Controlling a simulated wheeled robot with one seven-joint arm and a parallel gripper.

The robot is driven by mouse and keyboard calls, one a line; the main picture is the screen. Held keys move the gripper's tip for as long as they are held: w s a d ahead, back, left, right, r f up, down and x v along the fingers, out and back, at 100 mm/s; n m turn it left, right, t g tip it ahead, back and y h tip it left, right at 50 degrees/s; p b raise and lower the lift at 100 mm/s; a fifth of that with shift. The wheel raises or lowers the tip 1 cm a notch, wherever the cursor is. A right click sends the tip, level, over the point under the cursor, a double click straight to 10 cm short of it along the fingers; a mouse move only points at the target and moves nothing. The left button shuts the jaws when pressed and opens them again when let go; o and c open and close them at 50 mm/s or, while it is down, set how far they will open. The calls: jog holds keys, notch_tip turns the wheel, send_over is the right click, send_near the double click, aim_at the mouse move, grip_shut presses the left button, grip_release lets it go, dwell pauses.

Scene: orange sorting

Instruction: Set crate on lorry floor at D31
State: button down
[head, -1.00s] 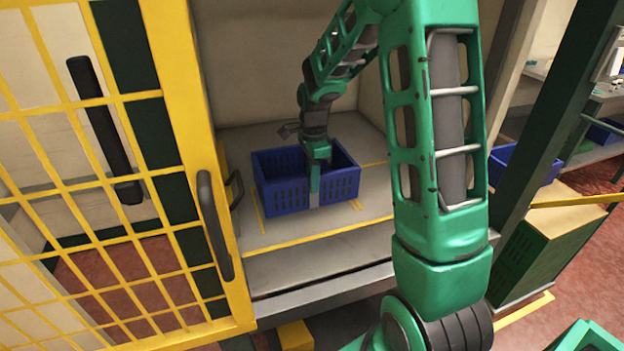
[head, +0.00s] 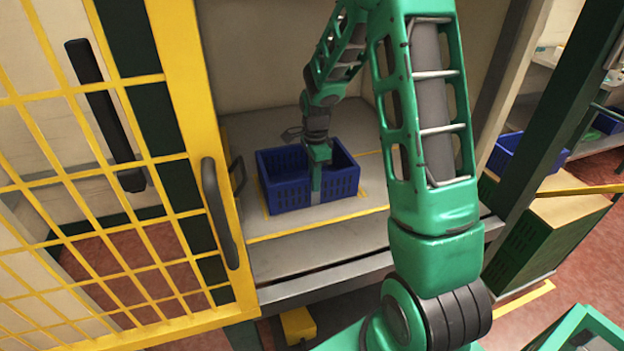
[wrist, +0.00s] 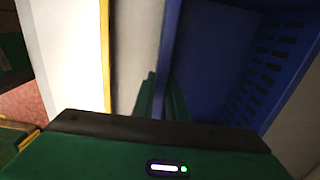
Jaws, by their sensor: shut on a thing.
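The blue crate (head: 285,194) is upright on or just above the grey lorry floor (head: 300,242), inside yellow floor lines; I cannot tell whether it touches. My gripper (head: 316,190) is shut on the crate's near wall, with one finger outside it. In the wrist view the gripper (wrist: 160,98) has its fingers around the wall of the crate (wrist: 215,60). The inside of the crate shows there in part and its bottom is dark. No D31 label is readable.
A yellow mesh door (head: 185,100) with a dark handle (head: 218,212) stands open at the left. A second blue crate (head: 520,155) rests on a wooden-topped green stand (head: 570,210) at the right. Bare lorry floor lies behind the held crate.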

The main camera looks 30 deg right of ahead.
jog(key=c, duration=1.7)
grip_release()
jog(key=shift+r, duration=0.1)
notch_tip(320, 180, up, 11)
jog(key=shift+f, duration=0.2)
jog(key=shift+w+r, duration=0.1)
jog(key=shift+r, duration=4.4)
